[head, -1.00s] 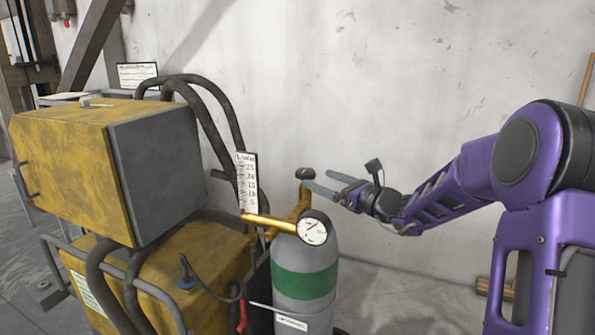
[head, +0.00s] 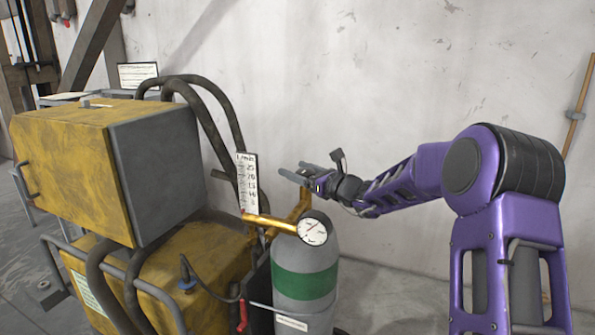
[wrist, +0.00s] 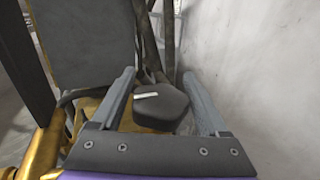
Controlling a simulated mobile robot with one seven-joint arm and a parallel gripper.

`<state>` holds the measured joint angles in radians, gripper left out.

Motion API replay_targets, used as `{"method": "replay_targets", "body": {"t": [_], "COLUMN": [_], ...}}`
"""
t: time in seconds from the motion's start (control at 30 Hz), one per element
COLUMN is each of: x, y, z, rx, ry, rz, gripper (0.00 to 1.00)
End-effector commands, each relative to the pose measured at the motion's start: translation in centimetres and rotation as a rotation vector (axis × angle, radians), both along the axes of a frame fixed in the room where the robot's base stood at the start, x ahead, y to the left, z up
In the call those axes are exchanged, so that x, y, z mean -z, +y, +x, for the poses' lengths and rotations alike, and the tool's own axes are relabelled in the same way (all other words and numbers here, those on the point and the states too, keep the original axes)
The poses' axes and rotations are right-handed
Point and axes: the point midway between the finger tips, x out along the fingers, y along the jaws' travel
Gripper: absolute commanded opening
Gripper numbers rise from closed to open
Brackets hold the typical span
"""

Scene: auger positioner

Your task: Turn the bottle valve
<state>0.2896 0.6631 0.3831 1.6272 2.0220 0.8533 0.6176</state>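The bottle (head: 306,258) is a grey cylinder with a green band, upright beside the yellow machine. A brass fitting (head: 303,204) rises above it, with a round white gauge (head: 312,230) in front. The bottle valve is a dark rounded knob (wrist: 160,108) with a small white mark; the wrist view shows it between my two fingers. In the head view my gripper hides the knob. My gripper (head: 292,169) is open at the top of the brass fitting, fingers pointing left. A gap shows beside the knob; I cannot tell whether either finger touches it.
The yellow and grey machine (head: 70,150) stands to the left, with thick dark hoses (head: 222,110) behind it. A white scale plate (head: 247,183) stands upright just left of my gripper. The pale wall (head: 400,80) is behind. Space right of the bottle is clear.

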Motion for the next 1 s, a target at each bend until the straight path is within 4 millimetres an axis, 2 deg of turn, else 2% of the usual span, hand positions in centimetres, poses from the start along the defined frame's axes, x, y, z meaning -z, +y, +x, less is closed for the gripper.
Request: {"method": "replay_targets", "body": {"t": [0.03,0.3,0.37,0.67,1.0], "x": [-0.01,-0.01,-0.01,-0.26,-0.52], "y": [-0.01,-0.01,-0.01,0.03,0.36], "z": [-0.01,-0.02,-0.02,-0.06,-0.55], "rx": [0.0,0.0,0.0,-0.039,-0.262], "ry": [0.0,0.0,0.0,0.001,0.001], "rz": [0.0,0.0,0.0,-0.001,0.001], "gripper": [0.67,0.18,0.09,0.09,0.09]}}
